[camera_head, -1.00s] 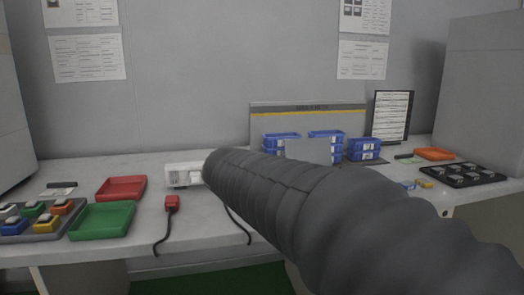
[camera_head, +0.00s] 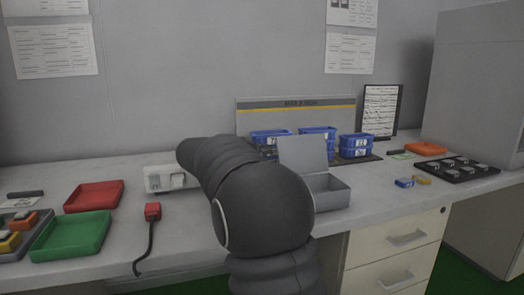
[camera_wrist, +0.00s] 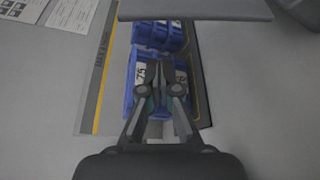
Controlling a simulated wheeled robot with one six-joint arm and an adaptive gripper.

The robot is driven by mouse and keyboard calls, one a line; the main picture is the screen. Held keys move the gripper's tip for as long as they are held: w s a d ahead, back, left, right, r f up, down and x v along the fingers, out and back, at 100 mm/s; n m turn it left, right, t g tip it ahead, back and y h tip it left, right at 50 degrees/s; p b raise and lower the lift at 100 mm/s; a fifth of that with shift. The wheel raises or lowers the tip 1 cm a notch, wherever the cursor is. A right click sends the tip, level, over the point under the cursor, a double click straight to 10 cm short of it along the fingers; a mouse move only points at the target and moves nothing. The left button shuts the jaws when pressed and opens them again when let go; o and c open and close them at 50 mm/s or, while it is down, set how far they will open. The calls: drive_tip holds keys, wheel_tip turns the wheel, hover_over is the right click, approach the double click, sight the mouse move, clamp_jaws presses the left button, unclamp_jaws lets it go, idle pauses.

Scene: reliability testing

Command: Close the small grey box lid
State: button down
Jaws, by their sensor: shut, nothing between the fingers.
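The small grey box (camera_head: 331,192) stands on the workbench right of my arm in the head view. Its lid (camera_head: 303,154) is open, standing up at the back and leaning slightly backward. My arm covers the left part of the box. In the wrist view my gripper (camera_wrist: 161,72) is shut and empty, above the blue bins. A grey panel edge, which looks like the lid (camera_wrist: 195,9), crosses the top of the wrist view, apart from the fingertips. My gripper is hidden behind my arm in the head view.
Blue bins (camera_head: 355,146) stand behind the box before a grey backboard (camera_head: 295,116). A white device (camera_head: 160,179), red tray (camera_head: 94,195), green tray (camera_head: 72,234) and red plug (camera_head: 152,211) lie left. A black tray (camera_head: 458,168) lies right.

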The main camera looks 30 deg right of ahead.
sight(287, 148)
drive_tip(key=shift+s+d+r, duration=0.1)
drive_tip(key=shift+s+d, duration=0.35)
drive_tip(key=shift+d, duration=0.55)
drive_tip(key=shift+s+d+r, duration=0.1)
drive_tip(key=shift+s+d, duration=0.35)
drive_tip(key=shift+d, duration=0.6)
drive_tip(key=shift+s+d+r, duration=0.1)
drive_tip(key=shift+s+d, duration=0.35)
drive_tip(key=shift+d, duration=0.55)
drive_tip(key=shift+s+f, duration=0.1)
